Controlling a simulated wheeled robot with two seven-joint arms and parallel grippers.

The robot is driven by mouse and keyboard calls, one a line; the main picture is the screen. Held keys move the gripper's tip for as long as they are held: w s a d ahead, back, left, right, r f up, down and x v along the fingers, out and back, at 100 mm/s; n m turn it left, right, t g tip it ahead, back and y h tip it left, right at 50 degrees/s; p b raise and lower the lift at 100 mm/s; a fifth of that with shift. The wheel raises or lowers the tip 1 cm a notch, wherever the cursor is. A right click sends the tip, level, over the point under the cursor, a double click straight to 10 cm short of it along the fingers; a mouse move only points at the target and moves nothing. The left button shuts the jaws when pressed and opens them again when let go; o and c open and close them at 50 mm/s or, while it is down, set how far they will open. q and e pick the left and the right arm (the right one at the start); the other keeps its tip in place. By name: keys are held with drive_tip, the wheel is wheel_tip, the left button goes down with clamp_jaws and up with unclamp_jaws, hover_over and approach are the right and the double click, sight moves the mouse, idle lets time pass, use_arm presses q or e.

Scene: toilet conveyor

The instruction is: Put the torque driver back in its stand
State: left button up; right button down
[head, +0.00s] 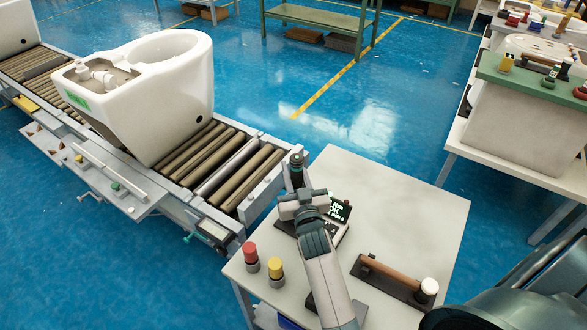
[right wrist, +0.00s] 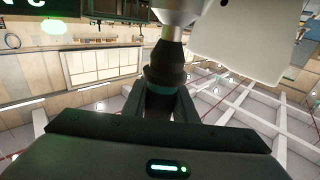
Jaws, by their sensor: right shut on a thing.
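The torque driver (head: 296,166) is dark and points upward above the near end of the conveyor. My right gripper (head: 300,197) is shut on it, over the left edge of the light grey table. In the right wrist view, the driver (right wrist: 165,78) shows a dark tapered body with a teal band, held between my right gripper's fingers (right wrist: 171,103). A dark device with a lit green display (head: 340,209) stands on the table just behind my arm. It may be the driver's stand; my forearm hides part of it. My left gripper is not in view.
A red-capped item (head: 250,257) and a yellow-capped item (head: 275,272) stand at the table's front left. A wooden-handled tool (head: 393,270) lies in a dark holder on the right. A white toilet (head: 165,105) sits on the roller conveyor (head: 215,160). The table's back right (head: 420,205) is clear.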

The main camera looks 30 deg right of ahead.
drive_tip(key=shift+f+b, duration=1.75)
drive_tip(key=shift+f, duration=0.8)
drive_tip(key=c, duration=1.4)
unclamp_jaws()
drive_tip(key=shift+o, duration=0.2)
drive_tip(key=shift+f, duration=0.15)
